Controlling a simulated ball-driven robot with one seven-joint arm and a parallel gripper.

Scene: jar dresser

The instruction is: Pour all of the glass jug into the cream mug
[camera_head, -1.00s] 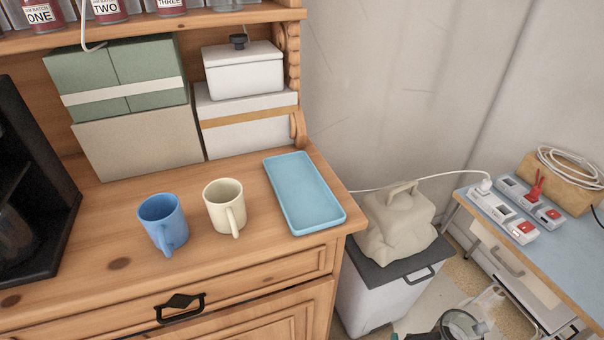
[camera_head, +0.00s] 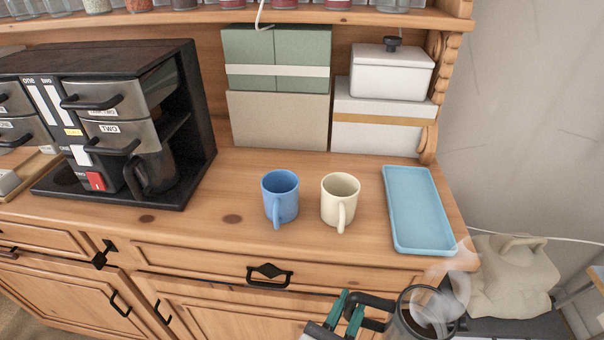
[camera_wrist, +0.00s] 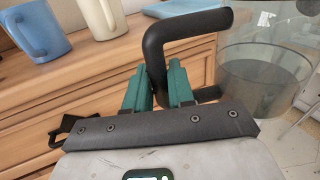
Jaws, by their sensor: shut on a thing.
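My gripper (camera_head: 347,312) is at the bottom of the head view, in front of the dresser, shut on the black handle of the glass jug (camera_head: 425,315). The jug holds dark liquid, and pale steam rises from it. In the wrist view my gripper (camera_wrist: 160,85) has its green fingers at the handle, and the jug (camera_wrist: 265,75) is at the right. The cream mug (camera_head: 340,203) stands upright on the dresser top, its handle towards me, beyond and left of the jug. It shows partly in the wrist view (camera_wrist: 102,15). Its inside looks empty.
A blue mug (camera_head: 280,197) stands just left of the cream mug. A blue tray (camera_head: 416,245) lies to its right. A black coffee machine (camera_head: 190,130) stands at the left with another jug inside. Boxes (camera_head: 280,120) stand behind the mugs. The dresser front edge lies between jug and mugs.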

